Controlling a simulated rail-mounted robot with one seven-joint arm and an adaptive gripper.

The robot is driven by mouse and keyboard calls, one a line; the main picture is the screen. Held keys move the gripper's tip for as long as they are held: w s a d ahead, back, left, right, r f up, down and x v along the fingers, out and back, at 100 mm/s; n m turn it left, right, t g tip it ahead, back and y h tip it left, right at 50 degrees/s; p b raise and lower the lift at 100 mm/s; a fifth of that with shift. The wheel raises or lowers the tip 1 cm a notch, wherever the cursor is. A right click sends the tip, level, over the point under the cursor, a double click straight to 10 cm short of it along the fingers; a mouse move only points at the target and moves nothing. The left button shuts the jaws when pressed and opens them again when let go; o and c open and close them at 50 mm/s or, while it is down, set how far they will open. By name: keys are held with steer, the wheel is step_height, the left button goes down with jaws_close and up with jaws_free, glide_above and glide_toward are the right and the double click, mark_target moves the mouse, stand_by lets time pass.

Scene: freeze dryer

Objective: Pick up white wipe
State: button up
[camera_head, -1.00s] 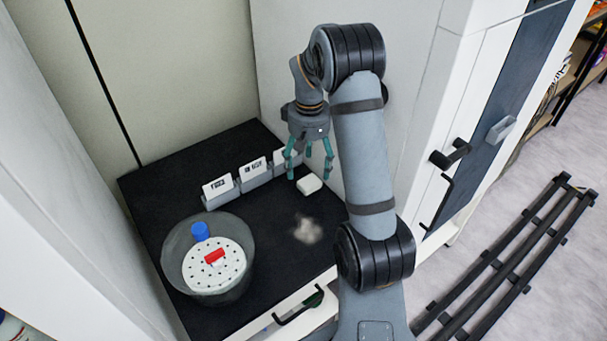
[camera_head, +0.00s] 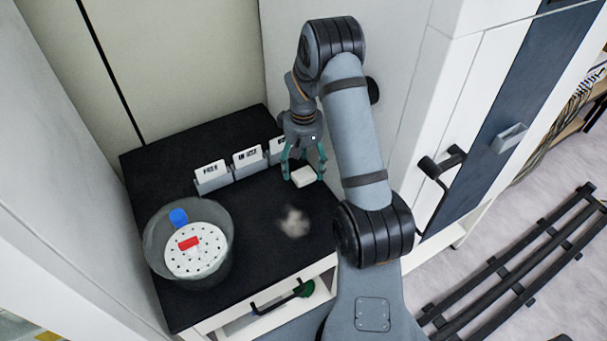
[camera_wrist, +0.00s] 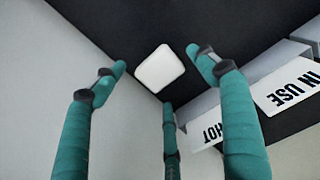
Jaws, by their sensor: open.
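The white wipe (camera_head: 303,176) is a small white block-like pad lying on the black tabletop (camera_head: 262,210), near its right side by the wall. In the wrist view the wipe (camera_wrist: 160,69) shows between and beyond the teal fingertips, not touched by them as far as I can see. My gripper (camera_head: 304,172) is open and empty, pointing down just above the wipe. In the wrist view my gripper (camera_wrist: 158,62) has two fingers spread either side of the wipe and a third finger below it.
Sign holders (camera_head: 246,160) stand in a row left of my gripper; one reads "IN USE" (camera_wrist: 287,84) and another reads "HOT". A grey round container (camera_head: 160,250) with a perforated white disc, a blue piece and a red piece stands left. A pale smudge (camera_head: 293,222) marks the tabletop. White walls are close behind and right.

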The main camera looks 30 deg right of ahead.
step_height(320, 180, down, 2)
steer(key=shift+f, duration=0.2)
steer(key=c, duration=0.3)
steer(key=c, duration=0.8)
steer(key=shift+c, duration=0.2)
